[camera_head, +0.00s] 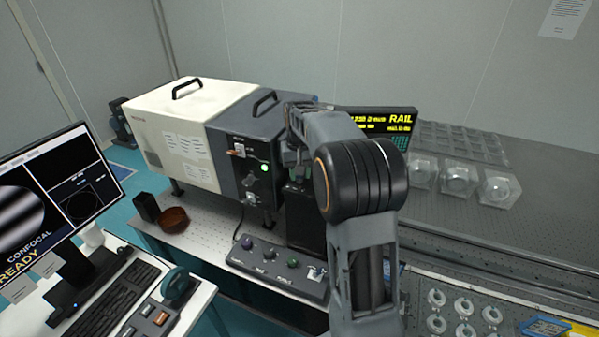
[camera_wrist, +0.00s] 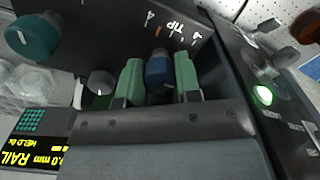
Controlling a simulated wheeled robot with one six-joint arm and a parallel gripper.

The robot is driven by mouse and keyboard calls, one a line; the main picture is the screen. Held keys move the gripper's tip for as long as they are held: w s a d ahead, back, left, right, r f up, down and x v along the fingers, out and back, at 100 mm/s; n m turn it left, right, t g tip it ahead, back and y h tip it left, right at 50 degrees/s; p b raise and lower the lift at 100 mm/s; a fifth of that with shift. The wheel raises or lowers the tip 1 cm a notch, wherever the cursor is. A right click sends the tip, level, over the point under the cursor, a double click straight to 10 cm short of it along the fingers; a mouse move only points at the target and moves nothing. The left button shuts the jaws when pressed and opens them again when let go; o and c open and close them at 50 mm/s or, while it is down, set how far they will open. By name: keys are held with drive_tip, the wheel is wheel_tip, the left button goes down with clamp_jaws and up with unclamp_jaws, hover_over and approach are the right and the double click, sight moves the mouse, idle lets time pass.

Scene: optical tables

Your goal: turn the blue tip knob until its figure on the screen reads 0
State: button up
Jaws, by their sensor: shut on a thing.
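The blue tip knob (camera_wrist: 158,71) shows in the wrist view on a dark panel, beside a white TIP label and tick marks. My gripper (camera_wrist: 159,80) has one green finger on each side of it and is shut on it. In the head view my arm hides the knob and fingers. A dark screen (camera_head: 401,117) with yellow RAIL text stands behind my arm, partly covered. It shows upside down in the wrist view (camera_wrist: 36,150). A monitor (camera_head: 50,205) at left shows grey fringes, a circle plot and CONFOCAL READY. I cannot read a tip figure on either.
In the wrist view a teal knob (camera_wrist: 35,38) and a grey knob (camera_wrist: 100,83) sit left of the fingers. A dark unit with a lit green lamp (camera_wrist: 264,95) stands close on the right. A control box (camera_head: 278,268) with several knobs lies in front in the head view.

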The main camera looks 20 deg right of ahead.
drive_tip(key=o, duration=0.9)
drive_tip(key=shift+r, duration=0.1)
wheel_tip(320, 180, up, 14)
drive_tip(key=shift+f, duration=0.15)
idle(0.3)
drive_tip(key=shift+s+a+f+n+t, duration=0.65)
drive_tip(key=shift+s+a+f, duration=1.25)
drive_tip(key=shift+s, duration=1.8)
drive_tip(key=shift+s+a+f+n+t, duration=0.3)
drive_tip(key=shift+s+a+f+t, duration=0.65)
drive_tip(key=shift+s+a+f, duration=1.85)
drive_tip(key=shift+s+a+f+n+t, duration=0.7)
drive_tip(key=shift+s+f, duration=0.6)
drive_tip(key=shift+s, duration=3.25)
